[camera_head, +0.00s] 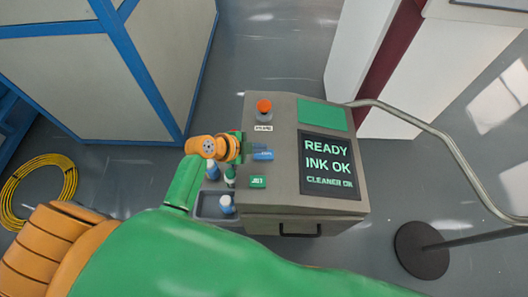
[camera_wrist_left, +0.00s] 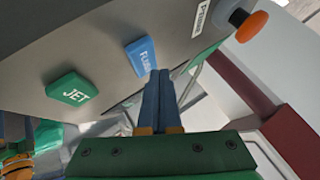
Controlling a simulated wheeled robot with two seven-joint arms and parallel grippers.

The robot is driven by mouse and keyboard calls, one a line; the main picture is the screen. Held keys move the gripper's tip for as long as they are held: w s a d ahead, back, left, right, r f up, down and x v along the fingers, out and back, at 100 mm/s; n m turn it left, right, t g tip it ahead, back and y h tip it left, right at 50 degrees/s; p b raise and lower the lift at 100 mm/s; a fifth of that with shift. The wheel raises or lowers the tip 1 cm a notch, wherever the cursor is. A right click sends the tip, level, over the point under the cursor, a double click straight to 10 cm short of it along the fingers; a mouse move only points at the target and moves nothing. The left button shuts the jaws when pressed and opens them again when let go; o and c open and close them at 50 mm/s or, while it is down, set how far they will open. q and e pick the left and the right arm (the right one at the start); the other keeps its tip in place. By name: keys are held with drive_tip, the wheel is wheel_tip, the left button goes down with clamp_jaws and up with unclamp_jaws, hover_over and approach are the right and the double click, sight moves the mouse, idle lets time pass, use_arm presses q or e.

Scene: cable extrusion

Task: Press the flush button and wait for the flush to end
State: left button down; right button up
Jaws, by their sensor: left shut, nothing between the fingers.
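The blue flush button (camera_head: 263,155) sits on the sloping top of the grey machine (camera_head: 272,190). It also shows in the left wrist view (camera_wrist_left: 140,54), with part of its lettering visible. My left gripper (camera_head: 258,147) is shut and empty, with its fingertips right at the flush button. In the left wrist view the closed fingertips (camera_wrist_left: 159,74) overlap the button's lower right edge; I cannot tell whether they touch it. The machine's screen (camera_head: 329,165) reads READY, INK OK, CLEANER OK.
A green JET button (camera_head: 258,182) and an orange-red knob (camera_head: 264,106) are on the same panel. Small bottles (camera_head: 227,204) stand in a side tray (camera_head: 206,207). A metal rail (camera_head: 430,130) curves along the right. A yellow cable coil (camera_head: 40,185) lies on the floor at left.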

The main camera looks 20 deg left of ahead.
sight(260, 155)
idle(0.8)
use_arm(q)
drive_tip(key=shift+f+b, duration=0.4)
drive_tip(key=shift+f+b, duration=0.45)
drive_tip(key=shift+f, duration=0.05)
idle(0.5)
drive_tip(key=shift+r, duration=0.1)
drive_tip(key=shift+r+p, duration=0.8)
drive_tip(key=shift+p, duration=0.05)
drive_tip(key=shift+r, duration=0.1)
wheel_tip(260, 155, up, 5)
drive_tip(key=p, duration=0.4)
drive_tip(key=shift+p, duration=0.4)
